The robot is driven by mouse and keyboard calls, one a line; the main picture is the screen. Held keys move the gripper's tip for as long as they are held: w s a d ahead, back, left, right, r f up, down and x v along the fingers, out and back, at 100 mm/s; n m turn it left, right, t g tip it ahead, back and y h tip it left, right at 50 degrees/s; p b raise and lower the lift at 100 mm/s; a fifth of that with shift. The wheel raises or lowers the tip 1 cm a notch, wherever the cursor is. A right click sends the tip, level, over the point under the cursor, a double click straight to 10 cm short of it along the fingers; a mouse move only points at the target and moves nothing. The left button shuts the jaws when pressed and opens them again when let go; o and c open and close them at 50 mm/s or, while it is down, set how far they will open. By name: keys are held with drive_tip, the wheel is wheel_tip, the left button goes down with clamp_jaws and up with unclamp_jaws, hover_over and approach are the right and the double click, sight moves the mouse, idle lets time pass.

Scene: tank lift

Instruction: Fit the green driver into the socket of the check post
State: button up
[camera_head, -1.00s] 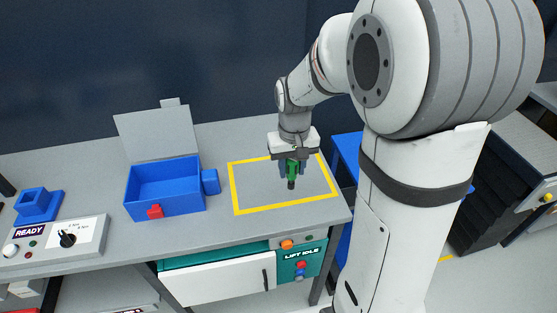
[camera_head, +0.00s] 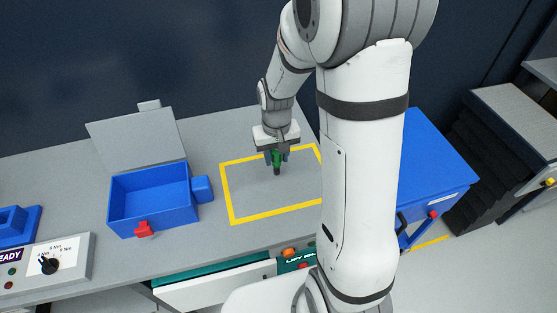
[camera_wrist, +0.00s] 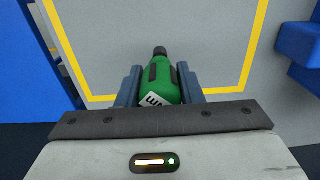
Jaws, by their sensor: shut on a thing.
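The green driver (camera_head: 277,158) is held in my gripper (camera_head: 276,156), above the area framed by yellow tape on the grey bench. Its dark tip points down in the head view. In the wrist view the green driver (camera_wrist: 163,84) lies between the two blue-grey fingers of my gripper (camera_wrist: 160,88), which are shut on it, with its dark nose away from the palm.
An open blue box (camera_head: 150,200) with a raised grey lid and a red latch (camera_head: 144,230) stands left of the yellow frame (camera_head: 270,213). A control panel with a dial (camera_head: 48,264) is at front left. A blue cabinet (camera_head: 435,165) stands at right.

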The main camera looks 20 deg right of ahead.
sight(277, 163)
drive_tip(key=shift+s+f, duration=0.1)
drive_tip(key=shift+f, duration=1.3)
drive_tip(key=shift+f, duration=0.25)
drive_tip(key=o, duration=1.1)
drive_tip(key=shift+r, duration=0.1)
